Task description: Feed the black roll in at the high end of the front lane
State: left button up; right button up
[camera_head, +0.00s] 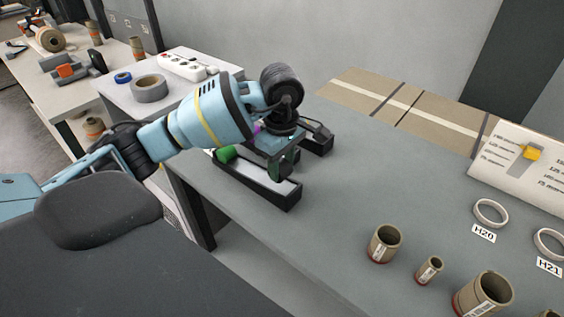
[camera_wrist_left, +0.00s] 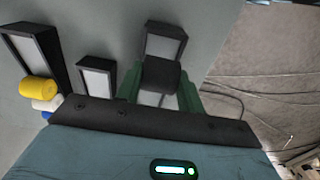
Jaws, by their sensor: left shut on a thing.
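My left gripper (camera_head: 284,164) reaches over the lanes from the left in the head view. In the left wrist view its green fingers (camera_wrist_left: 160,93) are shut on the black roll (camera_wrist_left: 160,74). The roll shows in front of the pale floor of the front lane (camera_wrist_left: 165,44); whether it touches the lane I cannot tell. In the head view the front lane (camera_head: 262,187) is a black-walled trough near the table edge, with a green piece (camera_head: 225,153) at its left end. The gripper hides the roll there. My right gripper is not in view.
Another trough (camera_head: 318,143) lies behind; two more troughs show in the wrist view, with yellow (camera_wrist_left: 37,88), white and blue rolls beside the left one. Cardboard tubes (camera_head: 385,243) and labelled rings (camera_head: 490,212) stand at right. The grey tabletop between is clear.

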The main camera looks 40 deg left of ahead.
pick_arm(q)
jog(key=shift+f, duration=0.15)
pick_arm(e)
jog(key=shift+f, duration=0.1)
